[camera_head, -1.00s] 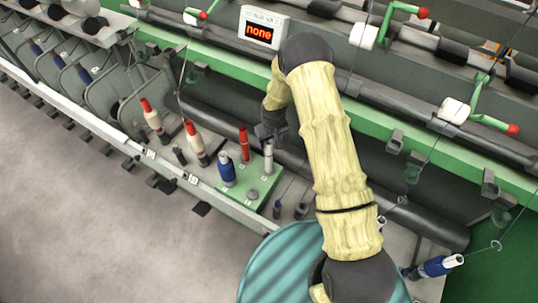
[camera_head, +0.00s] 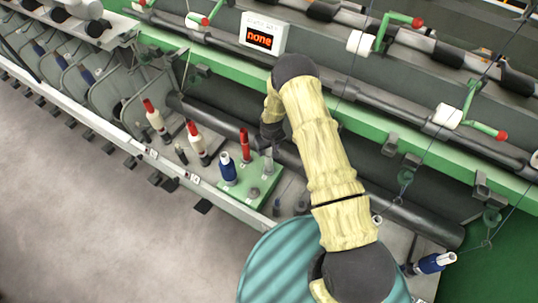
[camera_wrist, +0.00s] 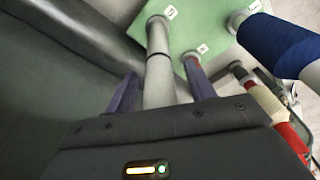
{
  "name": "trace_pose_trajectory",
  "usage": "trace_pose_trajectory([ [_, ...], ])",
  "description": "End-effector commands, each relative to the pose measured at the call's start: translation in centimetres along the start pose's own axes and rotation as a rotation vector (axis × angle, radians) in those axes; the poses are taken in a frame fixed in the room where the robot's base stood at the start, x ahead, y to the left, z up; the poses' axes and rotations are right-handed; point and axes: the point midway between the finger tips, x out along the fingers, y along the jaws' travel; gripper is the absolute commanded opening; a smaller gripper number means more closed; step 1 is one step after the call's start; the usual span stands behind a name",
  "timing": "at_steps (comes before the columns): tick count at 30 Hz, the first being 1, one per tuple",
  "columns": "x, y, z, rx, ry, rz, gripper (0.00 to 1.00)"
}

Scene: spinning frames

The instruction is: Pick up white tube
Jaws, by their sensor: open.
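The white tube (camera_wrist: 158,75) is grey-white and stands on the green board (camera_wrist: 205,28) in the wrist view. My gripper (camera_wrist: 160,85) is open, with one finger on each side of the white tube. I cannot tell whether either finger touches it. In the head view my gripper (camera_head: 271,143) is over the back right of the board, and only the lower part of the white tube (camera_head: 268,164) shows below it. The tube's upper end is hidden.
A red tube (camera_head: 245,145) and a blue bobbin (camera_head: 227,168) stand left of the white tube on the board. Red-and-white bobbins (camera_head: 198,143) stand further left. A dark roller (camera_head: 210,117) runs behind. A teal drum (camera_head: 283,262) is in front.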

Motion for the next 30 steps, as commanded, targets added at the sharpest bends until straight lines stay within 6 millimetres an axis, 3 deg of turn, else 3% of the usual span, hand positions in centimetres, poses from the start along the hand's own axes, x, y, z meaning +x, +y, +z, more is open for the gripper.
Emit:
trace_pose_trajectory([
  [13,-0.01,0.02,-0.01,0.000,0.000,0.000,0.54],
  [21,-0.02,0.02,-0.01,0.000,0.000,0.000,0.01],
  [30,-0.06,0.02,-0.03,0.000,0.001,0.000,0.00],
])
